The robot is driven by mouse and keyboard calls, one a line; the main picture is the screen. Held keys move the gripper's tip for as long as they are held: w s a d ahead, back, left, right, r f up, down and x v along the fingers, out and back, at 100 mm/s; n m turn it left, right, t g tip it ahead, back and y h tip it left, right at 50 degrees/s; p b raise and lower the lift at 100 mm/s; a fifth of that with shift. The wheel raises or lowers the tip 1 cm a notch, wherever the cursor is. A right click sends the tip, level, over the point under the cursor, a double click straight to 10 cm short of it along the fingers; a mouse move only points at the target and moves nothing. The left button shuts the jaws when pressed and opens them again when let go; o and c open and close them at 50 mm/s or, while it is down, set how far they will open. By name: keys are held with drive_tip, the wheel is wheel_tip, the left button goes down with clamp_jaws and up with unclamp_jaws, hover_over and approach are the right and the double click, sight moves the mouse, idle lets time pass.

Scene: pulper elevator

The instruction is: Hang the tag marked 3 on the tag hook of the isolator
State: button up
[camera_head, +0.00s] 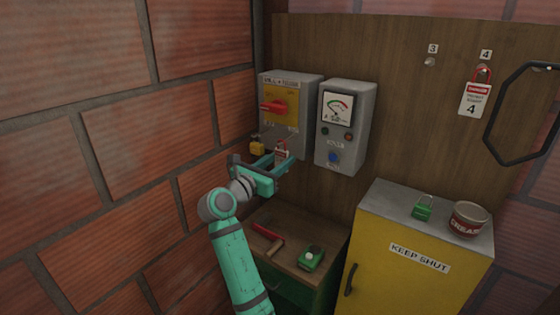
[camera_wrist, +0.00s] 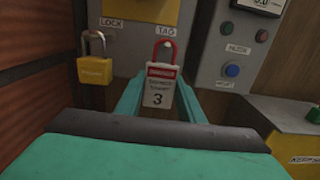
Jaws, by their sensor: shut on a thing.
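The tag marked 3 (camera_wrist: 158,92) is a white tag with a red band and a red loop, upright in the wrist view. My gripper (camera_wrist: 158,105) is shut on the tag's body; it also shows in the head view (camera_head: 281,160), just below the isolator. The isolator (camera_head: 287,102) is a grey box with a yellow plate and a red handle. In the wrist view the tag's loop lies just under the label TAG (camera_wrist: 166,30). The tag hook is hard to make out, so I cannot tell whether the loop is around it.
A yellow padlock (camera_wrist: 95,65) hangs under the label LOCK, left of the tag. A grey meter box (camera_head: 345,125) is close on the right. A tag marked 4 (camera_head: 474,98) hangs on the back board. A yellow cabinet (camera_head: 400,278) and a low bench (camera_head: 284,250) stand below.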

drive_tip(key=shift+a, duration=0.1)
drive_tip(key=o, duration=1.4)
drive_tip(key=shift+s, duration=0.15)
